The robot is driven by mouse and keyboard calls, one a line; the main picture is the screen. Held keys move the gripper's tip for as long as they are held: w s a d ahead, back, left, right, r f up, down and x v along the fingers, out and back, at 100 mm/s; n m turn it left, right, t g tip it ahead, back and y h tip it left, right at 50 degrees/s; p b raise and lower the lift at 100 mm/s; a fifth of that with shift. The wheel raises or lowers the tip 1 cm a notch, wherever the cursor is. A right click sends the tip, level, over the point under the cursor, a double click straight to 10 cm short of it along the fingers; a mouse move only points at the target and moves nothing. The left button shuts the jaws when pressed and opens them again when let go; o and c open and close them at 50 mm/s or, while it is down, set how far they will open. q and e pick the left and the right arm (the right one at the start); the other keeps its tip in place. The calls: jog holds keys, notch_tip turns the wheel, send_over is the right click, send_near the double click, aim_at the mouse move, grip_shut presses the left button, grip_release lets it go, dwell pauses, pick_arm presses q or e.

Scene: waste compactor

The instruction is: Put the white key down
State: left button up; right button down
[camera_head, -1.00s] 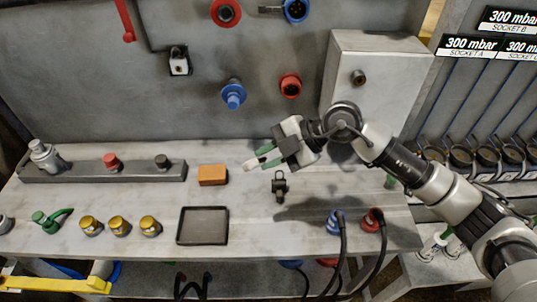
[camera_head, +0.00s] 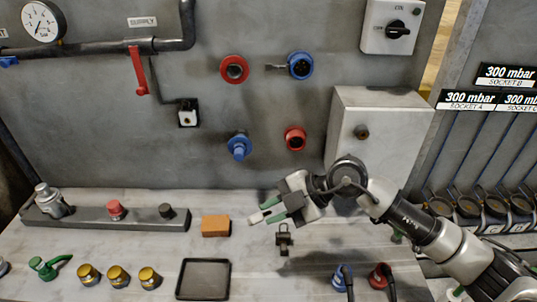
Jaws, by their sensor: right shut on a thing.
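My right gripper (camera_head: 268,212) reaches in from the right and hangs above the grey worktop, its jaws pointing left. It is shut on a small white piece, seemingly the white key (camera_head: 256,217), whose pale end shows at the green-edged fingertips. The rest of the key is hidden by the fingers. The key appears apart from the worktop, to the right of an orange block (camera_head: 215,226). My left gripper is not in view.
A black tray (camera_head: 203,296) lies at the front. A small black fixture (camera_head: 284,238) stands below my gripper. Brass knobs (camera_head: 118,276) sit front left. A grey box (camera_head: 378,135) is on the back wall behind my arm. The worktop around the orange block is clear.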

jog(key=s+d+f+m+t+h, duration=0.1)
jog(key=s+d+m+t, duration=0.2)
jog(key=d, duration=0.5)
jog(key=s+d+f+m+t+h, duration=0.1)
jog(key=s+d+f+m+t, duration=0.1)
jog(key=d, duration=0.6)
jog(key=shift+s+d+m+t, duration=0.15)
jog(key=shift+s+m+t, duration=0.35)
jog(key=shift+s+m, duration=0.25)
jog(key=shift+w, duration=0.1)
